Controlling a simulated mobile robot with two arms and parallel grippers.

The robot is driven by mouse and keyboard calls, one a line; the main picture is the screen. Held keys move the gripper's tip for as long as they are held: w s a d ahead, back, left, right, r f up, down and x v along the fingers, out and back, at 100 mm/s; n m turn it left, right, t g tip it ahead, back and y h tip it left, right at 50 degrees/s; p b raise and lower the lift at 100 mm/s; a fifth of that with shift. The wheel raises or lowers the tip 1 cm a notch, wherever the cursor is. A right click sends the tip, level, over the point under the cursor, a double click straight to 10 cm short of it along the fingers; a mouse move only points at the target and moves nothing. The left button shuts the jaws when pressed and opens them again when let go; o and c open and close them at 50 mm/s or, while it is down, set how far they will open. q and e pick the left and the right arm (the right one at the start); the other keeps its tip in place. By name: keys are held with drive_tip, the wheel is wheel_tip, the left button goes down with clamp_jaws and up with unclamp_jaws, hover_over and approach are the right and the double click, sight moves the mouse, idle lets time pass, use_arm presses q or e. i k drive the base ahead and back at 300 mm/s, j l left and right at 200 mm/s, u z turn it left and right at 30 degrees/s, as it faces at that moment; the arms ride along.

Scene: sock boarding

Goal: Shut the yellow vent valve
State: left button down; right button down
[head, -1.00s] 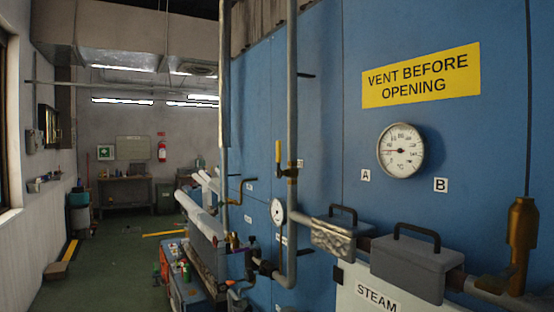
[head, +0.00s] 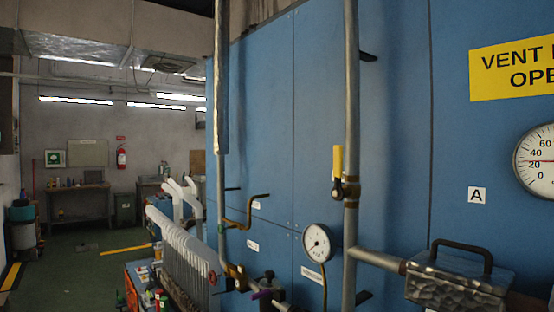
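The yellow vent valve (head: 338,162) is on a grey vertical pipe (head: 351,90) in front of the blue panel. Its yellow lever points straight up, parallel to the pipe and just left of it. The brass valve body (head: 350,188) sits at the lever's lower end. Neither of my grippers is in view.
A small dial gauge (head: 318,243) is left of the pipe, below the valve. A larger gauge (head: 538,160) is at the right edge, under a yellow sign (head: 512,70). A handled grey box (head: 460,282) and white leg-shaped forms (head: 182,195) stand nearby. Green floor (head: 75,265) lies open at left.

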sight(337, 192)
drive_tip(key=i+j, duration=0.6)
drive_tip(key=j, duration=0.15)
drive_tip(key=i+j+z, duration=0.1)
drive_tip(key=i+j, duration=0.45)
drive_tip(key=j, duration=0.25)
